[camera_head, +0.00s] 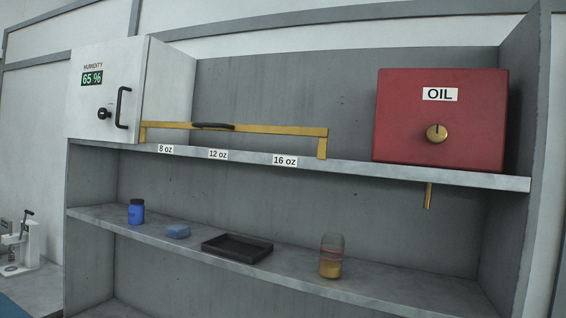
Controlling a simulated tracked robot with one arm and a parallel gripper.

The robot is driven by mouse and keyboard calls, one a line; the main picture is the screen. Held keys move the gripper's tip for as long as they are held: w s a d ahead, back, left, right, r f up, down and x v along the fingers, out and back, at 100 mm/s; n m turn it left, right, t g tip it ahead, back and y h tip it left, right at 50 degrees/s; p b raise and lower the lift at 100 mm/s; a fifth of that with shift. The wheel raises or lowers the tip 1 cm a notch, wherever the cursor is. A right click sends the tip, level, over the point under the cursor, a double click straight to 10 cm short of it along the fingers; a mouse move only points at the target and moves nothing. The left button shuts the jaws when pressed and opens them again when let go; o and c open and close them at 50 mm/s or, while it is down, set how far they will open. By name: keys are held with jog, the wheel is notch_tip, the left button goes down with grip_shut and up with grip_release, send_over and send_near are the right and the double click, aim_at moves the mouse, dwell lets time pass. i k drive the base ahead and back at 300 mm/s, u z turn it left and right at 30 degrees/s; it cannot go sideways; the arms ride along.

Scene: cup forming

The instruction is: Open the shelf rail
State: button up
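The shelf rail (285,129) is a yellow bar across the front of the upper shelf (350,171). It has a black handle (213,126) left of its middle and a short yellow leg at each end, both reaching down to the shelf edge. It stands level along the front, above labels reading 8 oz, 12 oz and 16 oz. No cups show behind it. My gripper is not in view.
A white humidity cabinet (98,62) with a black handle stands at the left. A red OIL box (445,118) with a brass knob and spout stands at the right. The lower shelf (105,217) holds a blue bottle (136,212), blue block (178,231), black tray (237,238) and jar (331,256).

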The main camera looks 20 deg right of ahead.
aim_at(322, 133)
jog(key=u, duration=0.15)
jog(key=i, duration=0.95)
jog(key=u, duration=0.1)
